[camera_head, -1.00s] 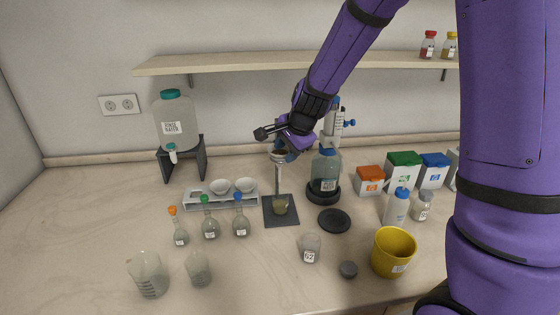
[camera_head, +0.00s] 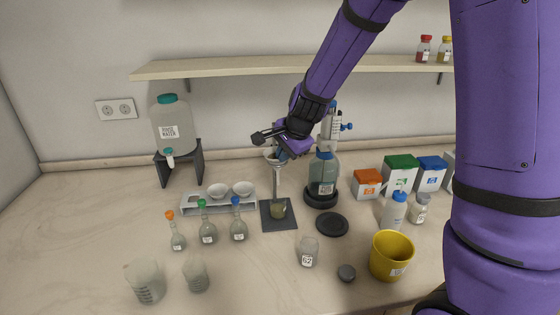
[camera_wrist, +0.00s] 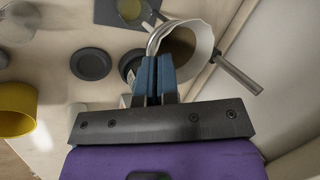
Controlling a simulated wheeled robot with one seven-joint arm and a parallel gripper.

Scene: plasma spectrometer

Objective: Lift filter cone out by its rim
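The pale filter cone (camera_wrist: 187,47) shows large at the top of the wrist view, with a light rim and a brownish inside. In the head view the cone (camera_head: 271,154) is small, above a dark mat (camera_head: 266,223), and partly hidden by my gripper (camera_head: 280,156). In the wrist view my gripper's two blue fingers (camera_wrist: 156,63) are close together at the cone's near rim and look shut on it. A metal handle or support arm (camera_wrist: 238,74) lies at the cone's right side. A small beaker (camera_head: 278,210) with yellowish-green contents stands on the mat below.
A large bottle (camera_head: 323,172) on a black base stands close to the right of the cone. A black disc (camera_head: 332,224) lies in front of it. Flasks, a rack with white dishes (camera_head: 217,200) and a yellow bucket (camera_head: 391,256) surround the area. A shelf (camera_head: 250,67) runs above.

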